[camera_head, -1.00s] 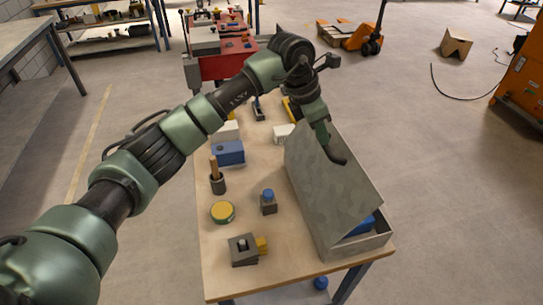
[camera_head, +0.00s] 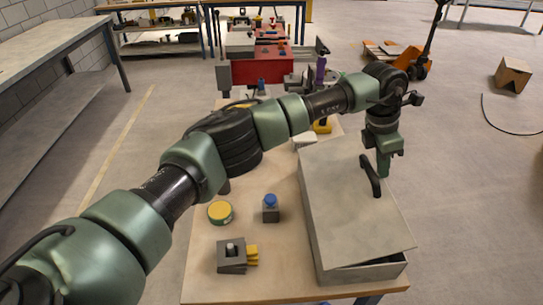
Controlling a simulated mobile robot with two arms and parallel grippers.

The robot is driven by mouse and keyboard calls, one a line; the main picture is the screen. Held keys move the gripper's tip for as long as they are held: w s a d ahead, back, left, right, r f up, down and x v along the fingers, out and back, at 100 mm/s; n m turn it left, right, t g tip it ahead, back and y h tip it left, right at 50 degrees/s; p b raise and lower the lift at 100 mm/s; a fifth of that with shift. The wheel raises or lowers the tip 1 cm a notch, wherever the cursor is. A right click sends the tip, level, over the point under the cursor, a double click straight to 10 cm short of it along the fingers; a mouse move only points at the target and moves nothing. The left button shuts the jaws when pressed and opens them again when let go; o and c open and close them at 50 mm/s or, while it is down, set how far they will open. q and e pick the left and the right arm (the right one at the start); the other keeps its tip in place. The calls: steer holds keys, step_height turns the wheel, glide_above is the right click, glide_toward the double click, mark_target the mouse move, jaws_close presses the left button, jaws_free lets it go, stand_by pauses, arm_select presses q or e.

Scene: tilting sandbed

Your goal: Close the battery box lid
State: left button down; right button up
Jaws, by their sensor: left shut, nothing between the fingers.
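The battery box (camera_head: 316,252) is a grey metal box at the right side of the wooden table. Its grey lid (camera_head: 345,210) lies nearly flat over it, with a narrow dark gap at the near edge. My left gripper (camera_head: 376,190) is shut and empty, pointing down at the right part of the lid; it seems to touch the lid's top. What is inside the box is hidden now. My right gripper is not in view.
On the table (camera_head: 275,285) left of the box stand a yellow-topped round tin (camera_head: 220,212), a small blue-capped block (camera_head: 270,208) and a grey block with yellow parts (camera_head: 232,256). A red cart (camera_head: 262,68) stands behind.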

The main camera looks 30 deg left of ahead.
arm_select(q)
steer(key=shift+w+d+f+b, duration=0.2)
steer(key=shift+d+f+b, duration=0.15)
steer(key=shift+f, duration=0.35)
steer(key=shift+d+f, duration=0.1)
steer(key=shift+f, duration=0.15)
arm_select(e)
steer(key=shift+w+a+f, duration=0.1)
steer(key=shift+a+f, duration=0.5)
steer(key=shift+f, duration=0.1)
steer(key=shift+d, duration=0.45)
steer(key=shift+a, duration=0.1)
